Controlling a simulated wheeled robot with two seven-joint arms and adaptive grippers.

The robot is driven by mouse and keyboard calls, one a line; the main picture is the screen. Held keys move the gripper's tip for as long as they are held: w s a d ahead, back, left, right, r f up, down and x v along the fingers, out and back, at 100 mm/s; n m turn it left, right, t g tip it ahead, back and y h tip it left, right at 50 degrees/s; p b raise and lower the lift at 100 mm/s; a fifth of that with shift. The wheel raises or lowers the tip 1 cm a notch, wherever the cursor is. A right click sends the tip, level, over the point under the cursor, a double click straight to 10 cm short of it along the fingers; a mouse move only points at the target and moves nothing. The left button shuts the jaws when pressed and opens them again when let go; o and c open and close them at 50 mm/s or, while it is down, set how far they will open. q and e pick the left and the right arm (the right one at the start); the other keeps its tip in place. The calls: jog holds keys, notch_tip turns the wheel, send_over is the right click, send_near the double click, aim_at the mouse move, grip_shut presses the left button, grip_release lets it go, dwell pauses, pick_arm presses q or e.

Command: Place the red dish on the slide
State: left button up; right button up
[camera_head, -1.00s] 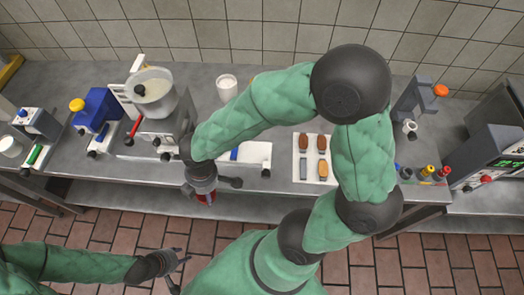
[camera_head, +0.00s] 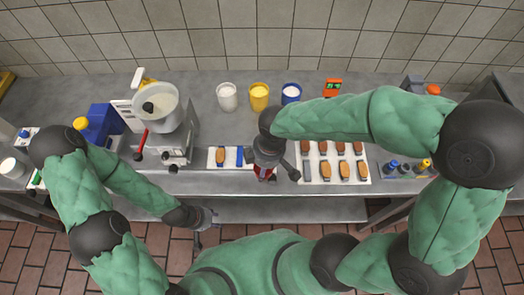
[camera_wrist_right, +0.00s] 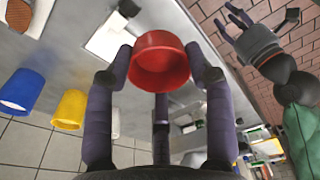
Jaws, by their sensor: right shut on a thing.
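The red dish (camera_wrist_right: 162,60) is a small round cup held between the fingers of my right gripper (camera_wrist_right: 162,75) in the right wrist view. In the head view my right gripper (camera_head: 266,162) is over the counter's front part, with a bit of the red dish (camera_head: 264,174) showing beneath it. A white plate (camera_head: 212,164) with a tan bar and a blue piece lies just left of this gripper. I cannot tell for sure which thing is the slide. My left gripper (camera_head: 207,218) is empty, fingers spread, in front of the counter's edge; it also shows in the wrist view (camera_wrist_right: 262,22).
A white tray (camera_head: 362,178) with several brown and tan bars lies right of my right gripper. A machine with a cream-filled bowl (camera_head: 157,107) stands at left. White (camera_head: 228,97), yellow (camera_head: 259,97) and blue (camera_head: 291,94) cups stand behind.

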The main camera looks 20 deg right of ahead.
jog(key=w+f, duration=0.2)
jog(key=w, duration=0.1)
jog(key=w+d+f+b, duration=0.1)
jog(key=w+f, duration=0.2)
jog(key=w, duration=0.1)
jog(key=w+d+f+b, duration=0.1)
jog(key=w+f, duration=0.2)
jog(key=w, duration=0.1)
jog(key=shift+f, duration=0.1)
jog(key=shift+w+d+f, duration=0.1)
jog(key=shift+w+f, duration=0.3)
jog(key=shift+f, duration=0.2)
jog(key=shift+w+f+b, duration=0.1)
jog(key=shift+f+b, duration=0.4)
jog(key=shift+f, duration=1)
jog(key=shift+f, duration=0.15)
jog(key=o, duration=0.9)
